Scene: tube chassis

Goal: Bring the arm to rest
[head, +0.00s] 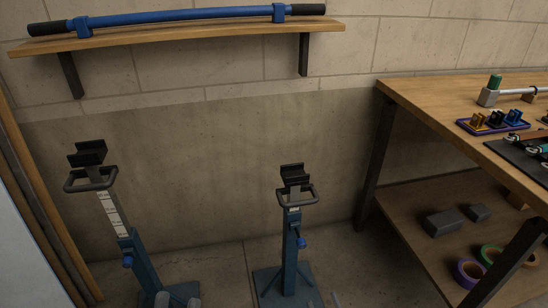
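The tips of my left gripper (178,300) show at the bottom edge, in front of the base of the left stand. They are apart, with nothing seen between them. The tips of my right gripper (323,301) show at the bottom edge, by the base of the right stand. They are also apart, with nothing seen between them. The rest of both grippers and both arms is out of the picture.
Two blue stands with black cradles, left (122,225) and right (291,255), stand on the floor, cradles empty. A blue tube (180,16) lies on the wall shelf (200,34). A wooden workbench (430,95) with small parts stands at right; tape rolls (468,273) lie below.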

